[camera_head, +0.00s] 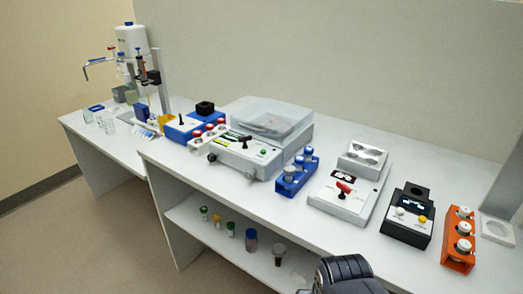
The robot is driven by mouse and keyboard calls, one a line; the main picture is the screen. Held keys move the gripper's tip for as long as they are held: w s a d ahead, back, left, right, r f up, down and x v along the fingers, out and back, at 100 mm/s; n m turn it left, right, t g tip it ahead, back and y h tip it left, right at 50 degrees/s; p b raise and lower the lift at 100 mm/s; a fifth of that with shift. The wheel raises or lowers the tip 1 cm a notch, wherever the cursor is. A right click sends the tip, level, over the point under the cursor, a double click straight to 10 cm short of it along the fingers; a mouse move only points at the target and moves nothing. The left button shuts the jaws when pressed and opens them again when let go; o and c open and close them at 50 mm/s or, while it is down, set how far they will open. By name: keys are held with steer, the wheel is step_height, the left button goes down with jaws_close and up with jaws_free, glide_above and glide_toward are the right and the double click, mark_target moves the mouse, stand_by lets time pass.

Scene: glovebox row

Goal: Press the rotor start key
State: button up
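Which device carries the rotor start key cannot be told at this size. A white device with a clear lid (265,118) stands mid-bench; its front panel (245,150) has a black lever and a small green button (263,152). To its right, a flat white device (348,193) has a red lever (344,188) and a dark display. A dark part of my own arm shows at the bottom edge, well apart from these panels. My gripper's fingertips are not visible.
A blue rack (296,176) and an orange rack (458,240) with white-capped items stand near the bench's front edge. A blue device (187,126) stands left. Several bottles are on the lower shelf (220,222). Bench space between devices is narrow.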

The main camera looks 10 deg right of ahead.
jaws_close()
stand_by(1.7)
